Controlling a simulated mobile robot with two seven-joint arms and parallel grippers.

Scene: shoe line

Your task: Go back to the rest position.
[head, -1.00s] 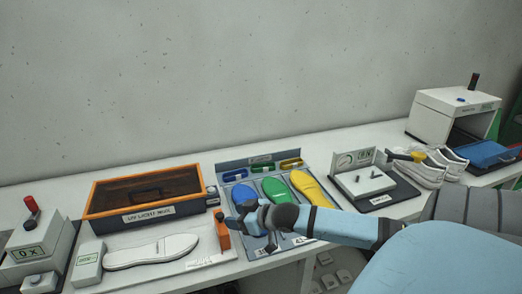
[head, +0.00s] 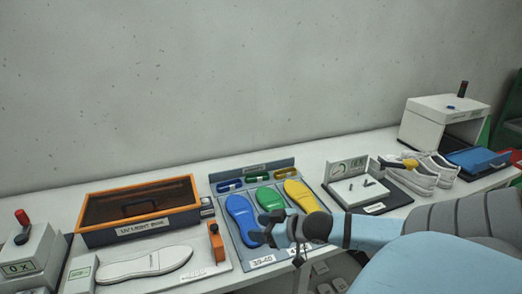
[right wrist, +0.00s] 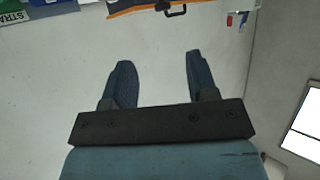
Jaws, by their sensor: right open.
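My right gripper (head: 270,234) is over the front edge of the sole rack (head: 228,192) in the head view. Its arm comes in from the lower right. In the right wrist view its two blue fingers (right wrist: 160,82) stand apart with nothing between them. The rack holds a blue sole (head: 240,215), a green sole (head: 270,198) and a yellow sole (head: 302,197). The gripper covers the rack's front near the blue and green soles. My left gripper does not show.
An orange-rimmed UV light box (head: 140,208) and a white sole (head: 145,264) are at left. A gauge stand (head: 347,170), white shoes (head: 425,172), a white box (head: 443,118) and a blue tray (head: 477,159) are at right. The wall runs behind the table.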

